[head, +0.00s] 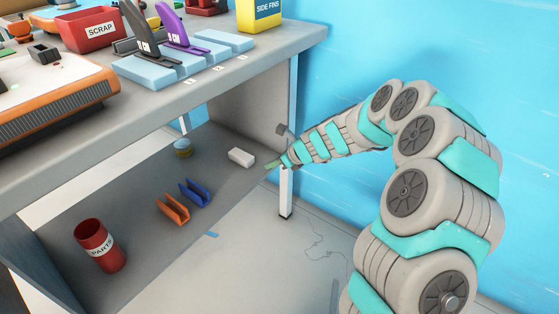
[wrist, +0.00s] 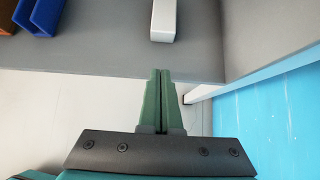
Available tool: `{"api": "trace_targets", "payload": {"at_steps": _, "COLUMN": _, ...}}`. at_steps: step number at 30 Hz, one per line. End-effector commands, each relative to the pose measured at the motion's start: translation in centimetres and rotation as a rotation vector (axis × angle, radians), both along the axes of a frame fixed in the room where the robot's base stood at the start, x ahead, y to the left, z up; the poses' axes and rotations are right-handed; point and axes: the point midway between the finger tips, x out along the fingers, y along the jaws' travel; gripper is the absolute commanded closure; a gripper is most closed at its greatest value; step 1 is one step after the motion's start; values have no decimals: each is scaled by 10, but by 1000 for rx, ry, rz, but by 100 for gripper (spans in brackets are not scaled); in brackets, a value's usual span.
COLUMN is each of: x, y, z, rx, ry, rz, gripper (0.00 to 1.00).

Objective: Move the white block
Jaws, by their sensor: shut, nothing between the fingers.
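The white block (head: 241,157) lies on the grey lower shelf (head: 140,215) of the workbench, near its right end. In the wrist view the white block (wrist: 163,20) shows at the top centre, partly cut off by the frame edge. My gripper (head: 272,164) is at the shelf's front right edge, to the right of the block and apart from it. In the wrist view my gripper's green fingers (wrist: 160,72) are together, empty, and point toward the block.
The bench top (head: 225,82) overhangs the shelf. A white leg (head: 286,192) stands near my gripper, with a blue wall (head: 430,50) behind.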

Motion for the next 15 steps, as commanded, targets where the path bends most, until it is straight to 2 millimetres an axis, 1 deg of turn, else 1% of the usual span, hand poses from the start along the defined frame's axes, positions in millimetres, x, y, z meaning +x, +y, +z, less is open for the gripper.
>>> {"api": "trace_targets", "payload": {"at_steps": 1, "x": 5, "y": 7, "z": -9, "rx": 0, "ry": 0, "rz": 1, "gripper": 100}}
{"api": "trace_targets", "payload": {"at_steps": 5, "x": 15, "y": 20, "z": -25, "rx": -1, "ry": -1, "rz": 3, "gripper": 100}}
{"api": "trace_targets", "payload": {"at_steps": 9, "x": 28, "y": 36, "z": -22, "rx": -2, "ry": -2, "rz": 3, "gripper": 100}}
{"api": "trace_targets", "payload": {"at_steps": 15, "x": 37, "y": 47, "z": -20, "rx": 1, "ry": -2, "rz": 1, "gripper": 100}}
